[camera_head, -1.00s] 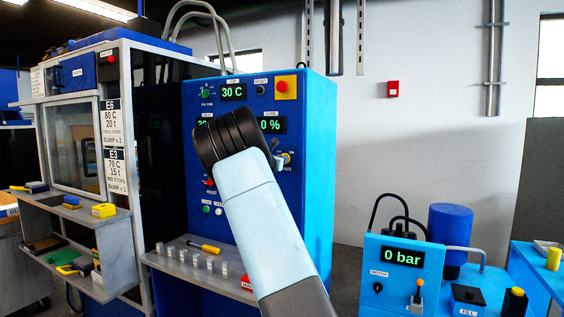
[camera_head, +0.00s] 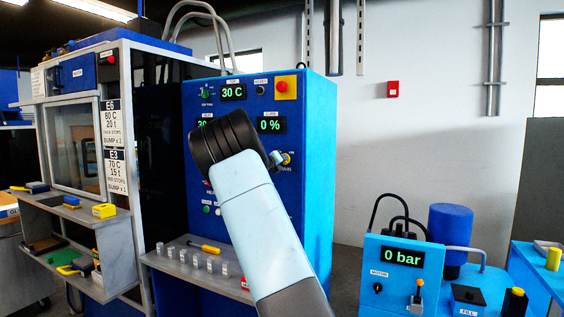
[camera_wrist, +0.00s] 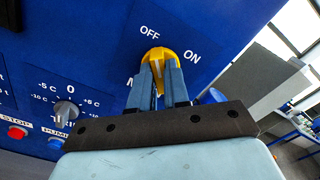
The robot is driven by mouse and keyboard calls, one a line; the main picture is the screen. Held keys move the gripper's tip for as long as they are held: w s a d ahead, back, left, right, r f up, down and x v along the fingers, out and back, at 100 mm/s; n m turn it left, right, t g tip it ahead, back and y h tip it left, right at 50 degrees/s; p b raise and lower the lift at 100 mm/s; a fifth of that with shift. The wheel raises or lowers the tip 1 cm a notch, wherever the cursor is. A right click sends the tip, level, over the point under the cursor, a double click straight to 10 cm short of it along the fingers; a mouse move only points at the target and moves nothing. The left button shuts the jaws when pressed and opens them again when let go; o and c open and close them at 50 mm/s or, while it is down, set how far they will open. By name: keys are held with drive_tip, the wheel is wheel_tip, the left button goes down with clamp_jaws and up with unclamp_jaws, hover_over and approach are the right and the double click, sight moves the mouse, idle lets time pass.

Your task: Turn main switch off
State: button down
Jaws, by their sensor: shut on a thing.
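The main switch is a yellow rotary knob (camera_wrist: 156,54) on the blue control panel, with OFF printed above it and ON to its upper right in the wrist view. My gripper (camera_wrist: 160,82) has its two fingers closed around the knob's grip, one on each side. The knob's lower part and part of its MAIN label are hidden by the fingers. In the head view the switch (camera_head: 289,157) shows small at the right of the panel, beside my gripper (camera_head: 277,158). I cannot tell exactly where the knob points.
The panel has displays reading 30 C (camera_head: 233,92) and 0 % (camera_head: 270,125), and a red emergency button (camera_head: 283,86). A grey trim knob (camera_wrist: 66,112) and a red stop button (camera_wrist: 17,132) sit to the left in the wrist view. A shelf (camera_head: 165,262) juts out below.

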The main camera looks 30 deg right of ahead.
drive_tip(key=shift+w+a+n, duration=0.2)
drive_tip(key=shift+a+n, duration=0.25)
drive_tip(key=shift+n, duration=0.25)
drive_tip(key=c, duration=1.4)
unclamp_jaws()
drive_tip(key=o, duration=0.3)
drive_tip(key=shift+d, duration=0.15)
drive_tip(key=shift+s, duration=0.1)
drive_tip(key=v, duration=1.3)
drive_tip(key=shift+s+a, duration=0.2)
drive_tip(key=shift+a, duration=0.1)
drive_tip(key=shift+f, duration=0.1)
